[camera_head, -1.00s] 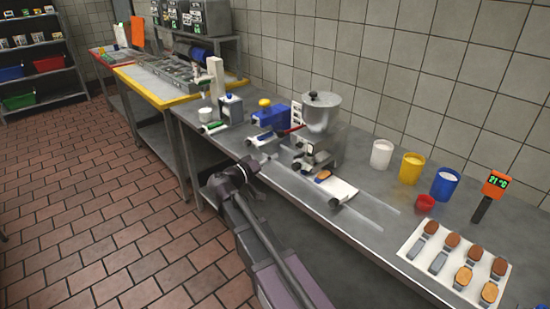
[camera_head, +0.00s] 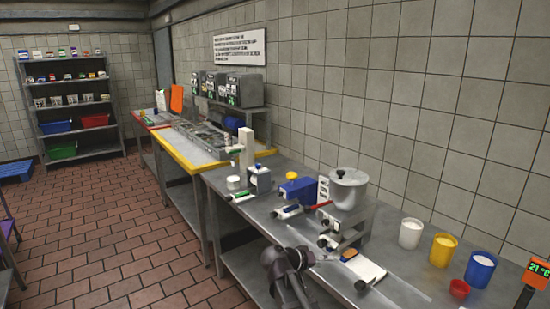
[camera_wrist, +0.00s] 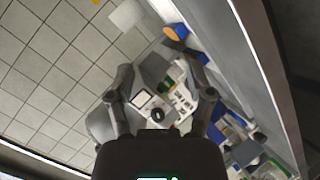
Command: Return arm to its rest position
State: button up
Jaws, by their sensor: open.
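My gripper (camera_wrist: 160,72) is open and empty in the wrist view, with its two dark fingers spread apart. Behind the fingers are the metal pot and its machine, tilted in that view. In the head view my arm rises from the bottom edge, with its dark wrist at the front edge of the steel counter (camera_head: 400,285).
White (camera_head: 411,233), yellow (camera_head: 443,250) and blue (camera_head: 480,270) cups and a small red cup (camera_head: 459,289) stand right of the machine. A blue and yellow device (camera_head: 298,190) stands to its left.

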jog(key=s+d+f+g+y+p, duration=0.1)
jog(key=s+f+g+y+p, duration=0.1)
jog(key=s+y, duration=0.3)
jog(key=s+d+f+n+g+y+p, duration=0.1)
jog(key=s+f+g+y+p, duration=0.1)
jog(key=s+y, duration=0.4)
jog(key=shift+s+f+n+g+p, duration=0.35)
jog(key=shift+s+g+p, duration=0.45)
jog(key=shift+s, duration=2)
jog(key=shift+c, duration=0.8)
jog(key=shift+d, duration=0.15)
